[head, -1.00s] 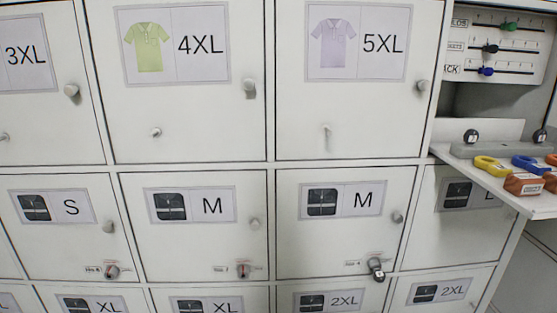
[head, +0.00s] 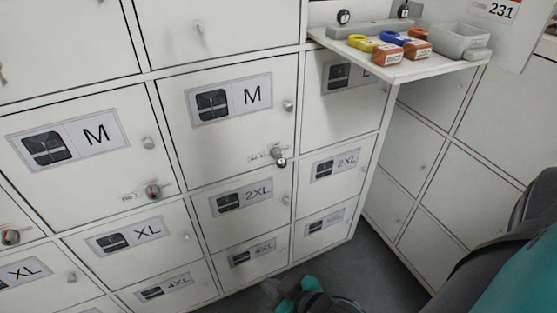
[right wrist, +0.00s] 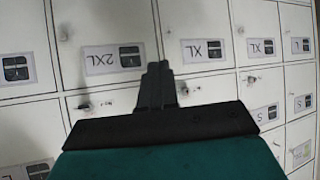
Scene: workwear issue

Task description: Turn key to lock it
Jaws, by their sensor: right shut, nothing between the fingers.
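The right M door (head: 228,121) has a lock on its lower right with a dark key-like piece (head: 280,157) in it. The left M door has a similar lock with a knob-like piece (head: 153,190). Which way the key slots point is too small to tell. My right gripper (head: 272,289) is low in the head view, well below these locks and apart from them. In the right wrist view its fingers (right wrist: 155,72) are shut and empty, in front of the upside-down locker fronts. A small lock piece (right wrist: 183,88) shows just beside the fingertips there. My left gripper is not in view.
A white shelf (head: 407,71) juts out at the upper right. It holds yellow and blue rings, orange-brown blocks (head: 387,55) and a grey bin (head: 459,42). More lockers stand at the right. Bare grey floor (head: 390,265) shows below.

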